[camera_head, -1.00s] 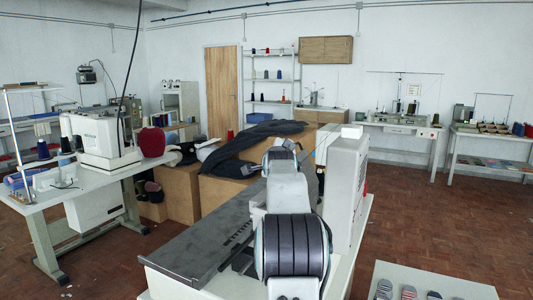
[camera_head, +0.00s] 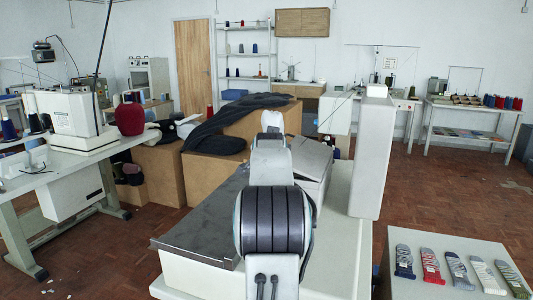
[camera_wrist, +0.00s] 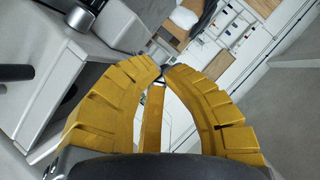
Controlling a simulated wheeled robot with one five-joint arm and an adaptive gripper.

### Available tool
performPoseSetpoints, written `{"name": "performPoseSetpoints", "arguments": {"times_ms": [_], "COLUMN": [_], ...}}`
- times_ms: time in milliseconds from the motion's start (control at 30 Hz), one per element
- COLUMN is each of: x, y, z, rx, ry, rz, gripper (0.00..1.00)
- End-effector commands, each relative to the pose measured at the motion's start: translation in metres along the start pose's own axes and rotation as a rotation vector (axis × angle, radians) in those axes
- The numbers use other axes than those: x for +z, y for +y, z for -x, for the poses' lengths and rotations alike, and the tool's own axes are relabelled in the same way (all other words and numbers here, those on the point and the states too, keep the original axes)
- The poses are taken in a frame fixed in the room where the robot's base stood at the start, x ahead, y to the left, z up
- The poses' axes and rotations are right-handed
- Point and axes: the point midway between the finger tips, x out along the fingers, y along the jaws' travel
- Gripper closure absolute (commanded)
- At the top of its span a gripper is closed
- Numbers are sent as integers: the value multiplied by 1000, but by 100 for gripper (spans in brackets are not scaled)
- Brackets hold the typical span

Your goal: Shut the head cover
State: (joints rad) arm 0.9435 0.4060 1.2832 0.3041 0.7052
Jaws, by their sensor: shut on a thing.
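The white buttonhole machine (camera_head: 320,262) stands in front of me, with a dark metal plate on its left and a tall white housing (camera_head: 372,160) on its right. A white box-like part (camera_head: 336,113), which looks like the head cover, juts left from the housing's upper end. My arm reaches forward and hides my gripper in the head view. In the wrist view my gripper (camera_wrist: 160,65) has its yellow fingers nearly meeting at the tips, on something small and hard to make out, apparently an edge or grip of the cover. Pale machine parts (camera_wrist: 95,60) lie close to the left.
A table (camera_head: 408,284) with several folded striped socks is at right front. A sewing table (camera_head: 60,178) stands at left. Cardboard-coloured blocks (camera_head: 160,175) with dark cloth (camera_head: 225,120) lie beyond the machine. The floor at right is open.

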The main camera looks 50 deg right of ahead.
Motion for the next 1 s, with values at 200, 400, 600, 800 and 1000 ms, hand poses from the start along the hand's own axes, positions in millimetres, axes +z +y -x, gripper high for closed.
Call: {"name": "performPoseSetpoints", "arguments": {"times_ms": [200, 400, 600, 800, 1000], "x": [14, 18, 19, 19, 19], "y": [13, 17, 18, 18, 18], "z": [-9, -12, -12, -12, -12], "rx": [1, 0, 0, 0, -1], "ry": [2, 3, 3, 3, 4], "rz": [-1, -2, -2, -2, -2], "gripper": [100, 100, 100, 100, 100]}}
